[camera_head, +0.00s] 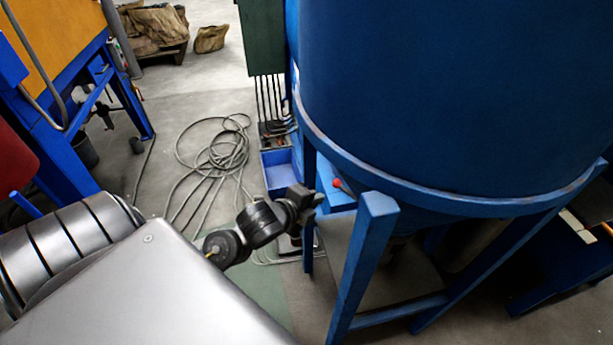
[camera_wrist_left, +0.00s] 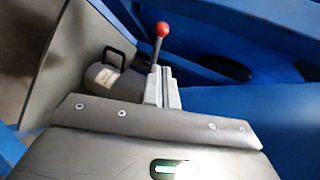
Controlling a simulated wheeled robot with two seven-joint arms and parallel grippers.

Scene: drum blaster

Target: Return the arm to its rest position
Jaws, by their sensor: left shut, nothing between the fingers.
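My left gripper (camera_head: 316,200) is at the end of my dark wrist, beside the front-left leg of the blue drum machine (camera_head: 440,90). Its two grey fingers (camera_wrist_left: 162,88) are together and empty in the left wrist view. A lever with a red knob (camera_wrist_left: 162,30) stands just beyond the fingertips in that view. The red knob also shows in the head view (camera_head: 337,183), just right of the gripper. I cannot tell whether the fingers touch the lever's shaft. My right gripper is not in view.
Blue legs (camera_head: 362,265) of the drum stand close to the right of my wrist. A coiled cable (camera_head: 222,155) lies on the floor behind it. A blue bin (camera_head: 278,172) and a green cabinet (camera_head: 262,38) are behind. A blue-framed orange machine (camera_head: 50,40) stands at left.

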